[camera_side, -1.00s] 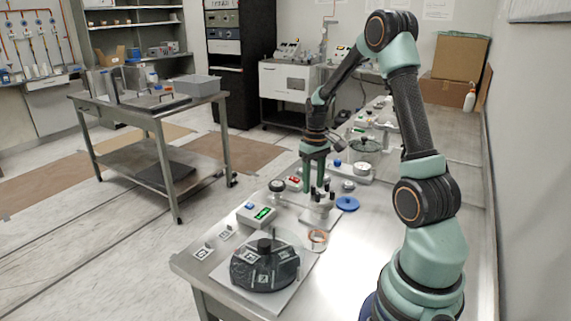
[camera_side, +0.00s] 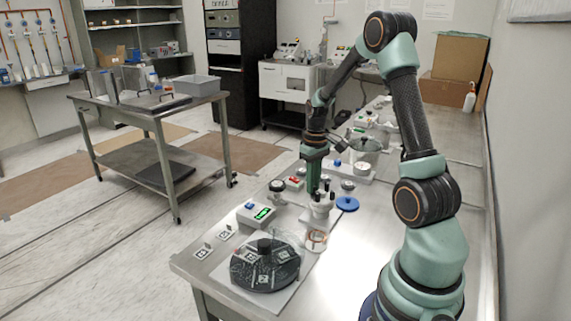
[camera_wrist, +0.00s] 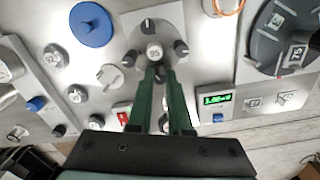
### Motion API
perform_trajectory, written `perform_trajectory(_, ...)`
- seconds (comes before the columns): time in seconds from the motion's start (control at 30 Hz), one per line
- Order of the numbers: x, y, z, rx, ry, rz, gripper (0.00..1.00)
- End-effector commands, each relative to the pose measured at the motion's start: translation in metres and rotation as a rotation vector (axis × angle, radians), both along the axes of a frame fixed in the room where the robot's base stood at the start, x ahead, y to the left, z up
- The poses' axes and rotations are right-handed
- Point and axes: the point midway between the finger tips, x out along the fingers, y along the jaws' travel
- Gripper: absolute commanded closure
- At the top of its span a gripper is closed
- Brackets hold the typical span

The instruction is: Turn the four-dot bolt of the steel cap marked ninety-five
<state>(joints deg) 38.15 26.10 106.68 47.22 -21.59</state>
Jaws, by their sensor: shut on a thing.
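The steel cap (camera_wrist: 154,52) in the wrist view has a round centre reading 95 and several dark bolts around it. In the side view the cap (camera_side: 319,211) stands mid-bench below my gripper (camera_side: 316,190). In the wrist view my green fingers reach the cap's near edge, and my gripper (camera_wrist: 160,72) is shut on the dark bolt (camera_wrist: 160,70) there. That bolt is mostly hidden between the fingertips. The other bolts, one at the far edge (camera_wrist: 148,26), one at the right (camera_wrist: 181,47) and one at the left (camera_wrist: 129,59), stand free. I cannot make out dots on any bolt.
A blue disc (camera_side: 347,204) lies beside the cap. A meter box with a green display (camera_side: 261,214) and a dark round vessel with marked tags (camera_side: 264,268) stand nearer the bench's front. A tape-like ring (camera_side: 316,240) lies close by. Small knobs and valves crowd behind.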

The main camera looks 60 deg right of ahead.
Motion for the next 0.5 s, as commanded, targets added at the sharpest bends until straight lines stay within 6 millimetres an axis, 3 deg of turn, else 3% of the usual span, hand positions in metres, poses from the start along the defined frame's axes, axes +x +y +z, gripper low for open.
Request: perform_trajectory(0.5, 0.0002, -0.0002, 0.0007, -0.001, -0.001, 0.443, 1.00)
